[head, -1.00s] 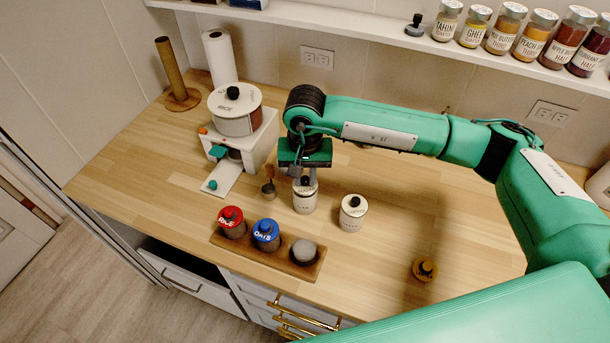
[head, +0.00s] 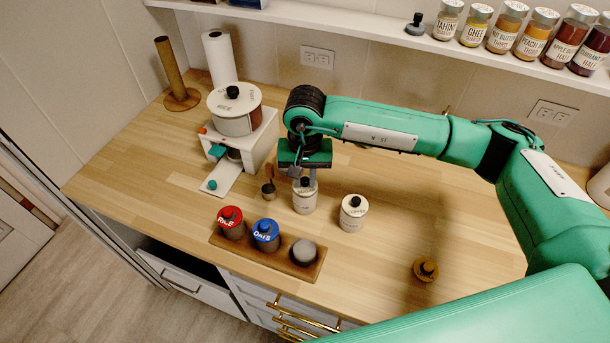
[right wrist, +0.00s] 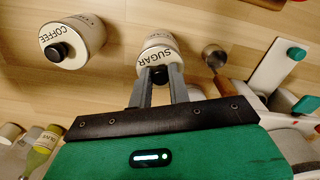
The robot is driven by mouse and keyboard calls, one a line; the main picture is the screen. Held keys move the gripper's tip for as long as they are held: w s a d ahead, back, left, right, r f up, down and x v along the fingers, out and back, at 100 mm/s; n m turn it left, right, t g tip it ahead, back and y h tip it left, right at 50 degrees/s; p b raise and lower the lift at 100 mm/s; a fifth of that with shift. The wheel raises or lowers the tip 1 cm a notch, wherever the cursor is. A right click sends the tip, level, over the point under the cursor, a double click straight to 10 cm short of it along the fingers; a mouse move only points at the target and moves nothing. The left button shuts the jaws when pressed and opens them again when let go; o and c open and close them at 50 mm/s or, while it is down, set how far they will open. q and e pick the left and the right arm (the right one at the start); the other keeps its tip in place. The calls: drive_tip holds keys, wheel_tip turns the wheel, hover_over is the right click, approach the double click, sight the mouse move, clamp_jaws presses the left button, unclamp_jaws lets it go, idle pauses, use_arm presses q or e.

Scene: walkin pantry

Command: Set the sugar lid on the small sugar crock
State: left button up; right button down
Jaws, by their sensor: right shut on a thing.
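The small sugar crock (head: 304,204) is a cream pot standing upright on the wooden counter. The cream sugar lid (right wrist: 155,57), marked SUGAR, has a black knob and lies over the crock's mouth. In the head view the lid (head: 301,189) lines up with the crock; I cannot tell whether a thin gap remains. My right gripper (head: 306,180) points down from above, shut on the lid's knob. In the right wrist view its fingers (right wrist: 160,76) flank the knob. The crock's rim is mostly hidden. My left gripper is not in view.
The coffee crock (head: 352,214) stands close to the right. A scoop (head: 268,188) and a white dispenser (head: 243,145) are to the left. A wooden rack (head: 285,263) with red, blue and grey topped jars is in front. A brown lid (head: 425,270) lies at right.

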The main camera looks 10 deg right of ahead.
drive_tip(key=shift+f+b, duration=0.2)
drive_tip(key=shift+b, duration=0.1)
drive_tip(key=c, duration=0.7)
unclamp_jaws()
drive_tip(key=shift+c, duration=0.2)
drive_tip(key=shift+r+p, duration=0.5)
drive_tip(key=shift+r, duration=3.05)
